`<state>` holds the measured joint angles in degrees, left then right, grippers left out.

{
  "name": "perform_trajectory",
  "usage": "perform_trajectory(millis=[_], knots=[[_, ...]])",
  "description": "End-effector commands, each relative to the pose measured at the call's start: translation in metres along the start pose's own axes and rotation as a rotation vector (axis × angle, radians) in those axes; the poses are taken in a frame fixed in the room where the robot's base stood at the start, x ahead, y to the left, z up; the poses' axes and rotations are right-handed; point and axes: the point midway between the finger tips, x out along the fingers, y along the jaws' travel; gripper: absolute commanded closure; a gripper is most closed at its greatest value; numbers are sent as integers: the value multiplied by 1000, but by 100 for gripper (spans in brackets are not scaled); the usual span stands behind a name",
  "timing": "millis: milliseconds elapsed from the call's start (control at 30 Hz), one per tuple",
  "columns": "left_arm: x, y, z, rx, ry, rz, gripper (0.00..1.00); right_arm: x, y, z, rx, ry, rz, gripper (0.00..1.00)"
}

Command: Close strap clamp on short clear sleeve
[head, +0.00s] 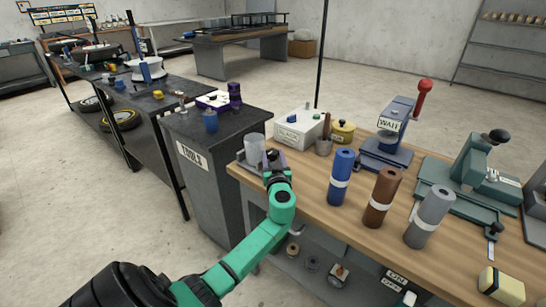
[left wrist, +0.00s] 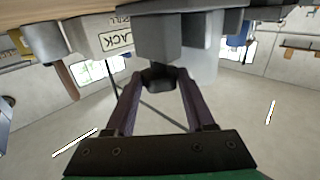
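A short, pale translucent sleeve (head: 254,147) stands upright at the left end of the wooden bench. My left gripper (head: 272,158) is at the bench's end, close beside the sleeve on its right. In the left wrist view the purple-grey fingers (left wrist: 158,80) stand apart, one on each side of a dark knob under a grey block (left wrist: 158,38), which looks like part of the clamp. I cannot tell whether they press on it. A pale surface (left wrist: 203,62) behind the block looks like the sleeve. The strap itself is not clearly visible. My right gripper is out of view.
Blue (head: 341,178), brown (head: 382,198) and grey (head: 430,217) cylinders with white bands stand along the bench. A labelled white box (head: 299,130) and a grey cup (head: 324,146) are behind the gripper. A blue press (head: 388,140) is farther right. A dark cabinet (head: 215,165) stands left.

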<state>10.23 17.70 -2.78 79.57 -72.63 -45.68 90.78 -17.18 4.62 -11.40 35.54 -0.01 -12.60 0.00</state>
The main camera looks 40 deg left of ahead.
Motion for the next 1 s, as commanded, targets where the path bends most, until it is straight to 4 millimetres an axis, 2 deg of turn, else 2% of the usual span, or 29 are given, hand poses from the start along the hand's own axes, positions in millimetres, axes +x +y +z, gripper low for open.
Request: perform_trajectory(millis=[367,700,1000], knots=[[0,-2,3,1,1,73,100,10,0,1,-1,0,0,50],[0,-6,2,1,1,321,100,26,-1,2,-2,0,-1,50],[3,-10,-3,6,0,602,100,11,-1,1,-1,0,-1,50]])
